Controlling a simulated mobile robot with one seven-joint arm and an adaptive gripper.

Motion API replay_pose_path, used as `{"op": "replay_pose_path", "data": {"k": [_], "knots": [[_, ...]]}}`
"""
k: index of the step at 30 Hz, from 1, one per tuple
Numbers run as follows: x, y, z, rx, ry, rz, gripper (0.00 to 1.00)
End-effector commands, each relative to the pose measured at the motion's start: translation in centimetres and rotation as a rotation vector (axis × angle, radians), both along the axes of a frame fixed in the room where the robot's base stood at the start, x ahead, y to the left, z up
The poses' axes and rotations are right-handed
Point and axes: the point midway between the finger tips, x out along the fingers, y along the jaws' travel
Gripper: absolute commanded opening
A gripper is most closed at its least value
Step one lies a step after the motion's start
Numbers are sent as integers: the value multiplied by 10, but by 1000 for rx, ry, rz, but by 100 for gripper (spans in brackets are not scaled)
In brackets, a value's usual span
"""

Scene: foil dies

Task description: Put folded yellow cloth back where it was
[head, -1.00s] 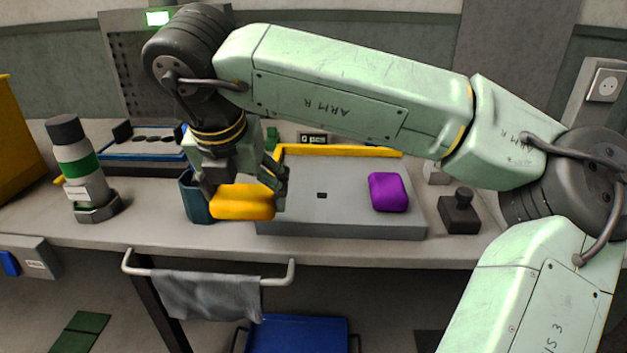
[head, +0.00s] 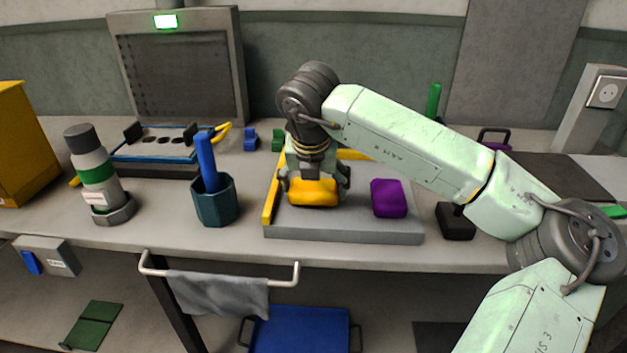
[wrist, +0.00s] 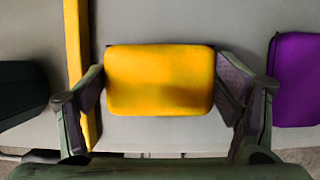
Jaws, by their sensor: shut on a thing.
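The folded yellow cloth (head: 313,193) is between the fingers of my gripper (head: 313,186), over the left part of a grey platform (head: 340,231). My gripper is shut on the cloth from both sides, pointing down. In the wrist view the cloth (wrist: 160,80) lies flat and level between the two fingers (wrist: 160,100). I cannot tell whether its underside touches the platform. A purple folded cloth (head: 389,198) lies on the platform to the right, apart from my gripper; it also shows in the wrist view (wrist: 297,80).
Yellow fence bars (head: 270,205) edge the platform's left and back. A teal cup with a blue handle (head: 214,202) stands left of it, and a bottle (head: 93,172) further left. A dark block (head: 455,222) stands to the right. Platform between the cloths is clear.

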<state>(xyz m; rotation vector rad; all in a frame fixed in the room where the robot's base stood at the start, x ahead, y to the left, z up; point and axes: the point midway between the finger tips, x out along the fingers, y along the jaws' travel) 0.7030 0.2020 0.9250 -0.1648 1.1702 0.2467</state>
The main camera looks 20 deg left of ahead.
Motion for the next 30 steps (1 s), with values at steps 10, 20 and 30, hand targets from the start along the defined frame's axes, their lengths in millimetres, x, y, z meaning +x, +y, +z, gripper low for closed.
{"op": "replay_pose_path", "data": {"k": [10,20,30], "knots": [[0,0,-5,1,-2,0,60],[0,0,-6,0,-1,0,97],[0,0,-6,0,-1,0,100]]}}
